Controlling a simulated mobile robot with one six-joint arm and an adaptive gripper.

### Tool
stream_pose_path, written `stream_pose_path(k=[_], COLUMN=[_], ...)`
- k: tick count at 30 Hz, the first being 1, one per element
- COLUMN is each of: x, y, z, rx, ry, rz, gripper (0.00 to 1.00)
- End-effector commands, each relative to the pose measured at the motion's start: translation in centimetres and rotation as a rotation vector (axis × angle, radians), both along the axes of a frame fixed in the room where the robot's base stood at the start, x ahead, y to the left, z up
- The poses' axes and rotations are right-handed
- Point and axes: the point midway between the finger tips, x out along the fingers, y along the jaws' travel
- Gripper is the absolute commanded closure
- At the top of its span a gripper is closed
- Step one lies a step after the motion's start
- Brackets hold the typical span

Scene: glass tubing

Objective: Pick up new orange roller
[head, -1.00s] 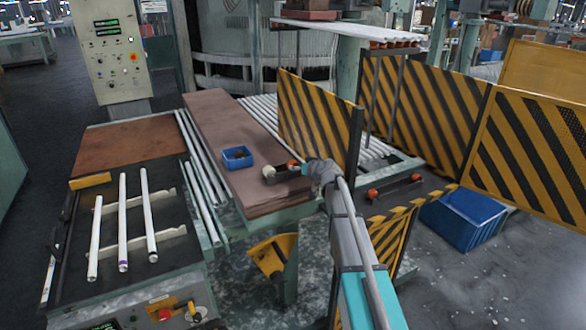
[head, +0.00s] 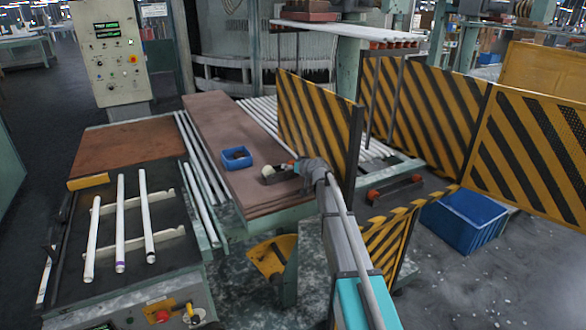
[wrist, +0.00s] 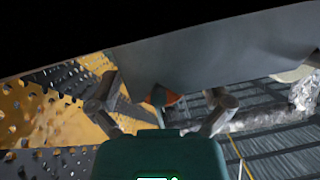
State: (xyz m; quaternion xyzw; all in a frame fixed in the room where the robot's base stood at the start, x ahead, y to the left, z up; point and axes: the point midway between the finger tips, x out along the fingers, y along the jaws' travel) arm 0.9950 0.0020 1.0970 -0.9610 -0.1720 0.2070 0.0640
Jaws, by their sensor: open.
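A small dark device (head: 282,174) with a pale round part lies on the brown boards, with a small orange part (head: 291,163) at its back. My gripper (head: 300,168) is right against its right end in the head view; the fingers do not show clearly there. In the wrist view my gripper (wrist: 165,96) has its two fingers spread apart. A small orange piece (wrist: 169,97) shows between them, partly hidden behind a large grey surface. I cannot tell whether the fingers touch it. Orange ends (head: 373,195) also show on a dark bar right of the striped panel.
A blue box (head: 237,157) stands on the brown boards (head: 215,125) left of the device. A striped yellow-black panel (head: 318,120) rises close behind my arm. White tubes (head: 120,225) lie on the left rack. A blue crate (head: 463,220) stands at right.

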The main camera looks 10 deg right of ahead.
Motion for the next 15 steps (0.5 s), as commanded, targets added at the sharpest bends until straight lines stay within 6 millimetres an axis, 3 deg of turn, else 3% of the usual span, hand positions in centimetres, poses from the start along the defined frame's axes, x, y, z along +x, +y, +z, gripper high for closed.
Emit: stream_pose_path(k=[11,15], x=[-0.02,-0.03], y=[0.02,0.02], z=[0.02,0.03], rx=[0.0,0.0], ry=[0.0,0.0], rz=[0.0,0.0], gripper=[0.0,0.24])
